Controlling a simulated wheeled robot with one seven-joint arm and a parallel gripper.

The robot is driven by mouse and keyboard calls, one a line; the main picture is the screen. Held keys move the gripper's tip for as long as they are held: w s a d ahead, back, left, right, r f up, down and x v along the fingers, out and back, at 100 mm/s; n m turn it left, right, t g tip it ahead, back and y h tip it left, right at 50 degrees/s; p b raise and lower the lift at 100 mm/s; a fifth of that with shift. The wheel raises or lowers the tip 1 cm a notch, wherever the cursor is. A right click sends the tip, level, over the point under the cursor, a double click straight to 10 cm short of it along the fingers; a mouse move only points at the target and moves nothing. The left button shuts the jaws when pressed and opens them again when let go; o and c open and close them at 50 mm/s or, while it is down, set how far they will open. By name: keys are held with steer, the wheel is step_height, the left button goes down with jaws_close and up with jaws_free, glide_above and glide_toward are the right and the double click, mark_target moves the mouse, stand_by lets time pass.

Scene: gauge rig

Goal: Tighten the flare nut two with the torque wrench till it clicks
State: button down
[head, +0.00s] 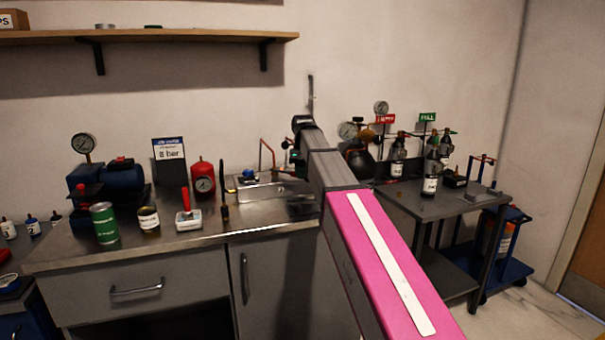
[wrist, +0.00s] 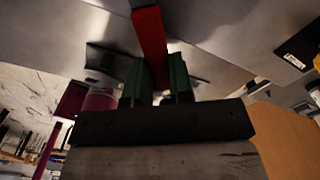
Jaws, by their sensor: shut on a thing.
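My gripper (wrist: 158,82) is shut on a red bar-shaped handle (wrist: 149,35) in the wrist view. Its green fingers press on both sides of the handle. This looks like the torque wrench's grip; its head and scale are not visible. In the head view my arm reaches toward the back of the bench, and the gripper is mostly hidden behind it. A bent copper tube (head: 268,152) rises beside the sink-like metal tray (head: 262,190), close to the left of my arm's end. I cannot make out flare nut two, or whether the wrench touches it.
A side table (head: 455,205) at right carries bottles and gauges. A shelf (head: 180,36) hangs above. A blue cart (head: 505,265) stands at far right.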

steer(key=shift+s+d, duration=1.6)
steer(key=shift+d, duration=0.3)
steer(key=shift+r, duration=0.2)
steer(key=shift+r, duration=2.05)
